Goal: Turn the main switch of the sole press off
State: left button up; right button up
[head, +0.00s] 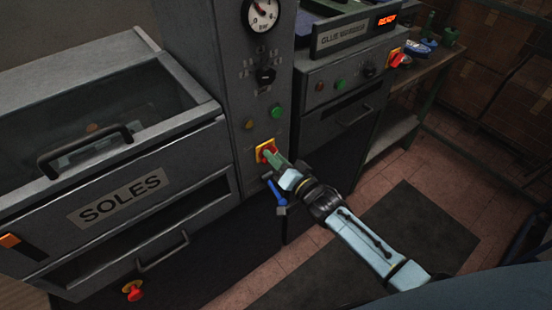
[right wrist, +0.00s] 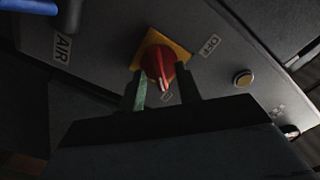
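The main switch (head: 267,150) is a red rotary knob on a yellow plate, low on the grey press column. In the right wrist view the red knob (right wrist: 159,62) has a white mark pointing down, toward a small label and away from the OFF label (right wrist: 209,45) at its upper right. My right gripper (head: 274,159) is at the knob. In the wrist view its two green fingers (right wrist: 161,78) stand on either side of the knob, apart from each other; I see no clear grip on it. My left gripper is not in view.
A blue-handled valve (head: 276,192) sits just below the switch, near my gripper. A yellow button (head: 248,124), green button (head: 277,112) and gauge (head: 261,14) are above. The SOLES cabinet (head: 200,150) is left; a glue machine (head: 340,80) with another red switch (head: 400,60) is right.

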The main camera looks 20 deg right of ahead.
jog(key=shift+w, duration=0.1)
grip_shut()
jog(key=shift+n, duration=0.4)
jog(key=n, duration=1.7)
jog(key=shift+a+b, duration=0.3)
jog(key=shift+a, duration=0.05)
dwell(0.5)
grip_release()
